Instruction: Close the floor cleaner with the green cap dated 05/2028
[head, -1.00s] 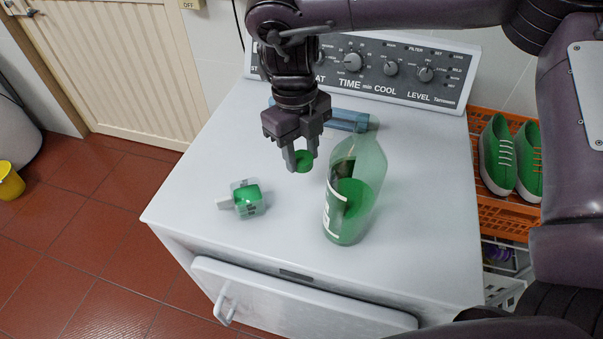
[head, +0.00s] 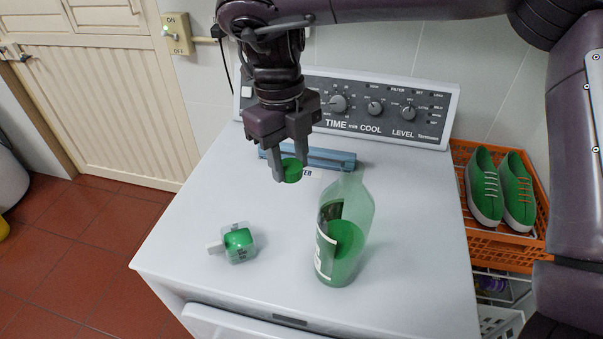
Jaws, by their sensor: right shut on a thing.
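My right gripper (head: 291,174), on the arm coming in from the right, is shut on a green cap (head: 292,171). It holds the cap above the white machine top, up and to the left of the bottle's neck, apart from it. The date on the cap cannot be read. The floor cleaner is a clear green bottle (head: 350,265) standing upright on the machine top, with a label and green liquid inside. Its narrow top end (head: 348,180) shows no cap. My left gripper is not in view.
A small clear container with a green part (head: 239,240) lies left of the bottle. A blue bar-shaped object (head: 335,159) lies behind, before the control panel (head: 375,108). An orange crate (head: 490,235) with green shoes stands at right. The machine top (head: 190,215) is clear at left.

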